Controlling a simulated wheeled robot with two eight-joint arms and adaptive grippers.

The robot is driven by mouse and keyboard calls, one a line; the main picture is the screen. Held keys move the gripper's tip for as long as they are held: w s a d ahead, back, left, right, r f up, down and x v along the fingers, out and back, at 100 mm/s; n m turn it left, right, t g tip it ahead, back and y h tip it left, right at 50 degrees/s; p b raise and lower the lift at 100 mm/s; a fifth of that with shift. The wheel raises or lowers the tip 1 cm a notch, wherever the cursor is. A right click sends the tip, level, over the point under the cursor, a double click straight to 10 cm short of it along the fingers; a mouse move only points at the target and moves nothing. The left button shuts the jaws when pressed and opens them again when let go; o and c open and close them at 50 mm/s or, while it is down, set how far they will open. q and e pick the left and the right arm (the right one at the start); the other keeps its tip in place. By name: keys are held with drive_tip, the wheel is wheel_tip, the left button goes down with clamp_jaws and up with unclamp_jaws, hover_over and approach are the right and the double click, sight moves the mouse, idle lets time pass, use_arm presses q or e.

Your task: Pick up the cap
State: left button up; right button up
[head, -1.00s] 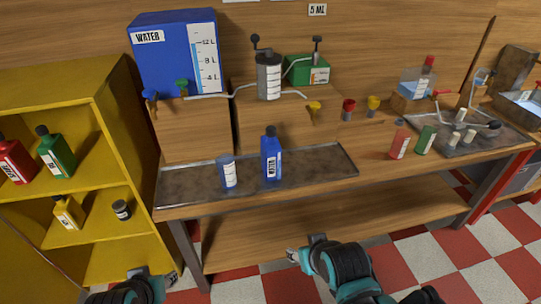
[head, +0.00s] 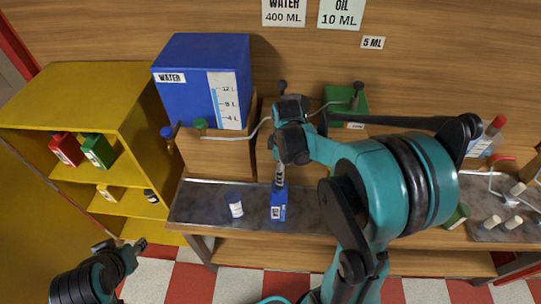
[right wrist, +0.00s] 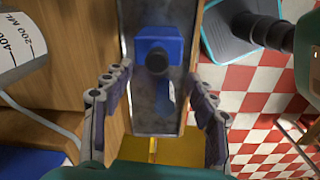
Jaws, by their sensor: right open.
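The dark cap (right wrist: 157,61) sits on top of the blue bottle (right wrist: 175,47), seen from above in the right wrist view. In the head view the bottle (head: 279,209) stands upright on the metal tray, and my right gripper (head: 280,178) hides its cap. My right gripper (right wrist: 160,74) is open, pointing down above the bottle, its fingers on either side of the cap and apart from it. My left gripper (head: 138,246) is low at the left, away from the bottle; its jaw opening is too small to tell.
The large blue water tank (head: 185,85) and a graduated cylinder (right wrist: 20,45) are behind. The yellow shelf (head: 135,95) is at the left.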

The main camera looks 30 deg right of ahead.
drive_tip(key=shift+w, duration=0.3)
drive_tip(key=shift+f, duration=0.35)
drive_tip(key=f, duration=0.2)
drive_tip(key=f+b, duration=0.1)
drive_tip(key=f, duration=0.3)
drive_tip(key=shift+w+a+f, duration=0.15)
drive_tip(key=shift+w+f, duration=0.1)
drive_tip(key=shift+f, duration=0.15)
drive_tip(key=c, duration=0.9)
drive_tip(key=shift+o, duration=0.2)
